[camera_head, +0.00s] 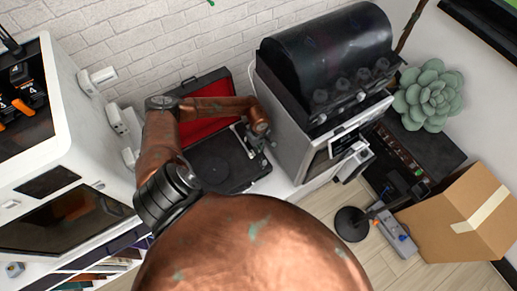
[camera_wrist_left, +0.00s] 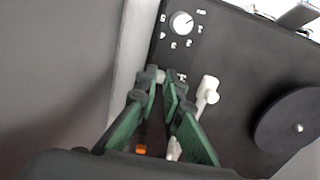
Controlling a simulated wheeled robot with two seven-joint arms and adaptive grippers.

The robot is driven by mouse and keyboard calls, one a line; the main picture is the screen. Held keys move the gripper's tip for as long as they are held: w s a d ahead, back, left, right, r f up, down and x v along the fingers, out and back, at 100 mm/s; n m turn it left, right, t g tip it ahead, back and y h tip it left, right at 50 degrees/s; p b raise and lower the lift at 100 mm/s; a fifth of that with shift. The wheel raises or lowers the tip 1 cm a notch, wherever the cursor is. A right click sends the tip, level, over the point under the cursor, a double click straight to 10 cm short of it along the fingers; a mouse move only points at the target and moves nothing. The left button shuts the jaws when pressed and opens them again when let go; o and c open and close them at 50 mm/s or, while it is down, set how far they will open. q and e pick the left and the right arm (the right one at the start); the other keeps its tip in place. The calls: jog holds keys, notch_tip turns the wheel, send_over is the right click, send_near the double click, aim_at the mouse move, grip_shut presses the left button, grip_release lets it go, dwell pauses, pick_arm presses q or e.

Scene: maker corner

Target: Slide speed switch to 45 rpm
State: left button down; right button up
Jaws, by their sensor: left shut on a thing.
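The record player is a black case with a red-lined open lid (camera_head: 208,119), and its dark platter (camera_head: 211,168) faces up in the head view. My left gripper (camera_head: 262,138) is at the right side of its deck. In the left wrist view the green-padded fingers of my left gripper (camera_wrist_left: 163,90) are low over the black deck (camera_wrist_left: 238,62), closed on a small part beside printed marks. This appears to be the speed switch, mostly hidden by the fingers, so its setting cannot be read. My right gripper is out of view.
A round knob with a white dial (camera_wrist_left: 181,23) is just beyond the fingertips. A white tonearm part (camera_wrist_left: 207,92) stands close on their right, with the platter (camera_wrist_left: 292,128) farther right. A black-topped machine (camera_head: 326,70) stands right of the player, and a white printer (camera_head: 70,135) left.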

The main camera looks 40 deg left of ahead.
pick_arm(q)
jog(key=shift+w+a+b, duration=0.2)
jog(key=shift+a+b, duration=0.15)
jog(key=shift+a, duration=0.2)
jog(key=c, duration=2)
grip_release()
jog(key=shift+c, duration=0.2)
notch_tip(320, 180, up, 12)
